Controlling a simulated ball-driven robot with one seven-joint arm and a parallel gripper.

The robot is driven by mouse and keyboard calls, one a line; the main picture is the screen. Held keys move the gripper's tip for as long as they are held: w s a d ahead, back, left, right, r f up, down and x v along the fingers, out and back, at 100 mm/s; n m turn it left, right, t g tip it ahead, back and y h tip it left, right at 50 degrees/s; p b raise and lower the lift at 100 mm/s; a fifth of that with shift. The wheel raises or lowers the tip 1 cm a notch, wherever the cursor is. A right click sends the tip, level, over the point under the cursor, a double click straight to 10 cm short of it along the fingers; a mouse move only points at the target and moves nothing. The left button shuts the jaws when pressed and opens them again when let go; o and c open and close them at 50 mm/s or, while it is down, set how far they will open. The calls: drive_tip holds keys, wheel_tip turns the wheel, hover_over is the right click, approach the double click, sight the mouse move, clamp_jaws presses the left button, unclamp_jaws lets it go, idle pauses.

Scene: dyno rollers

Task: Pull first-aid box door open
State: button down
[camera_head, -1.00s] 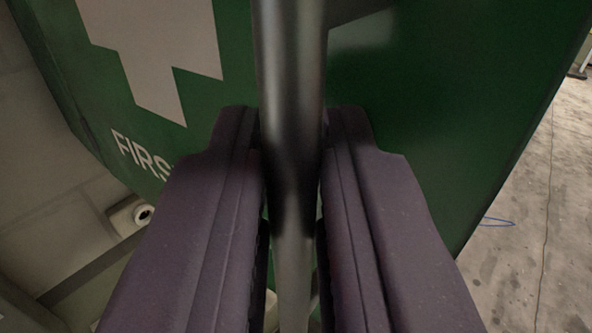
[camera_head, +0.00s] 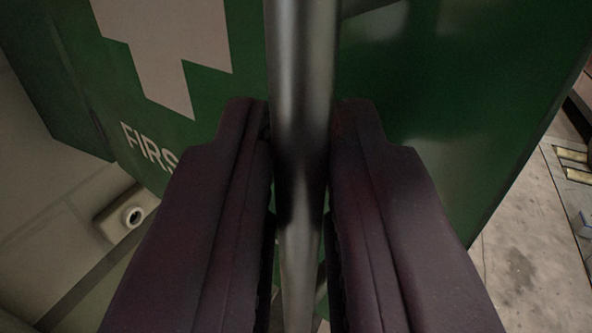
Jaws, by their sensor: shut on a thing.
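The green first-aid box door (camera_head: 430,120) fills most of the view, with a pale cross (camera_head: 165,50) and the letters "FIRS" (camera_head: 150,147) at left. A grey metal bar handle (camera_head: 298,80) runs from top to bottom in front of the door. My gripper (camera_head: 300,130) is shut on the handle, one dark finger on each side of it. The fingers hide the rest of the lettering and part of the door's lower area. At the left, a darker green side (camera_head: 60,90) of the box shows behind the door.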

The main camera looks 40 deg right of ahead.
drive_tip(key=shift+r, duration=0.1)
drive_tip(key=c, duration=1.4)
unclamp_jaws()
drive_tip(key=shift+o, duration=0.3)
drive_tip(key=shift+w, duration=0.2)
drive_tip(key=shift+s, duration=0.1)
drive_tip(key=b+v, duration=0.2)
drive_tip(key=v, duration=0.5)
drive_tip(key=shift+s+a, duration=0.2)
